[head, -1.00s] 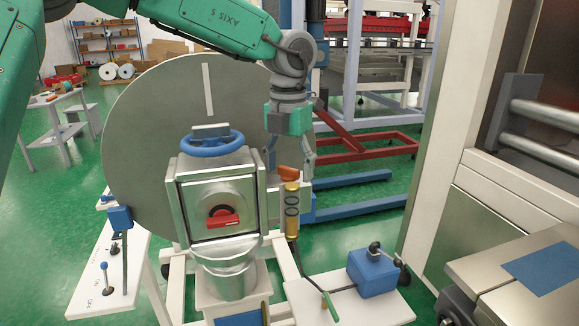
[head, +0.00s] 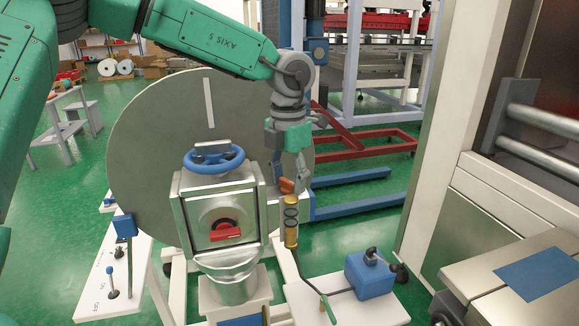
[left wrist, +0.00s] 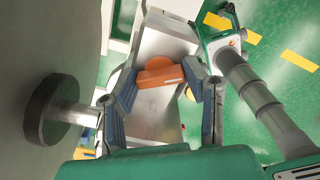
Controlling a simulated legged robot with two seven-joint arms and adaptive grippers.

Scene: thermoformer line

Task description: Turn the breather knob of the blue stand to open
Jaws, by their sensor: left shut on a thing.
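The breather knob (head: 286,185) is an orange handle on top of a brass-coloured cylinder (head: 291,222), right of the metal block with the blue handwheel (head: 214,158). My left gripper (head: 291,187) reaches down from above, with its fingers shut on the knob and partly hiding it. In the left wrist view the orange knob (left wrist: 160,72) lies crosswise between the two fingers of my left gripper (left wrist: 163,82). Which way the knob counts as open cannot be told. My right gripper is not in view.
A large grey disc (head: 145,150) stands behind the block. A red handle (head: 225,231) sits on the block's front. A blue box (head: 370,274) stands on the white table (head: 345,308) at lower right. A white control panel (head: 100,290) is at lower left.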

